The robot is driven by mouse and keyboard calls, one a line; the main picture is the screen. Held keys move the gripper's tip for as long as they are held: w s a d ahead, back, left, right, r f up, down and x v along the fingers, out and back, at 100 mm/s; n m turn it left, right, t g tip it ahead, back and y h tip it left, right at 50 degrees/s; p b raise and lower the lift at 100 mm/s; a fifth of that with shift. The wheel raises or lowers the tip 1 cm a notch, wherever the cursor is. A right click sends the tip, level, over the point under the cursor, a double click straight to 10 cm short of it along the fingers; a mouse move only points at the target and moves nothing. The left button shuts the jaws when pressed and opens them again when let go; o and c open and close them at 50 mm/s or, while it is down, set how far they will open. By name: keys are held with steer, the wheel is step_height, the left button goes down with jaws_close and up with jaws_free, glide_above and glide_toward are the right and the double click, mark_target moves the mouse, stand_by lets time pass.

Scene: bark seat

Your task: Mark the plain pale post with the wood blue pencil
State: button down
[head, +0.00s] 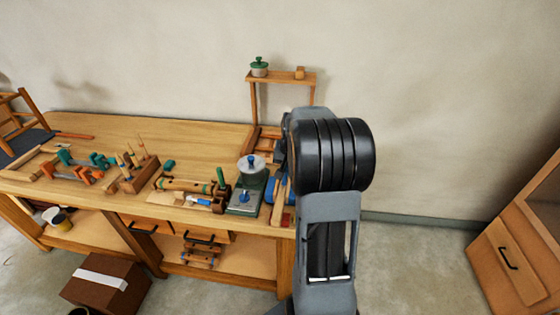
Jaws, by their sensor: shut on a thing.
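My arm, with its large black joint, fills the middle right of the head view and covers the right end of the workbench (200,144). My gripper's fingertips are hidden behind the arm, so I cannot see what they hold. I cannot make out the blue pencil. Pale wooden strips (280,194) lie near the bench's right end beside my arm, with something blue (270,190) next to them. Slim pale sticks stand upright in a wooden block (139,174) on the bench. I cannot tell which piece is the plain pale post.
A grey-green device with a round dial (245,196) stands left of my arm. Orange and green clamps (86,168) lie on the left. A small raised shelf (281,77) holds a green-lidded pot (259,68). A cardboard box (105,282) and a cabinet (510,255) stand on the floor.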

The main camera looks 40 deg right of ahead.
mark_target(285, 183)
steer(key=shift+s+a+f+b, duration=0.1)
steer(key=shift+s+f+b, duration=0.05)
steer(key=shift+f+b, duration=2.3)
steer(key=shift+f, duration=0.9)
steer(key=shift+w+a, duration=0.2)
steer(key=shift+a, duration=0.1)
steer(key=shift+w+a+f, duration=0.1)
steer(key=shift+w+a, duration=0.4)
steer(key=shift+a, duration=0.05)
steer(key=shift+a, duration=0.1)
step_height(285, 183, up, 6)
steer(key=p, duration=0.4)
steer(key=shift+w+d, duration=0.2)
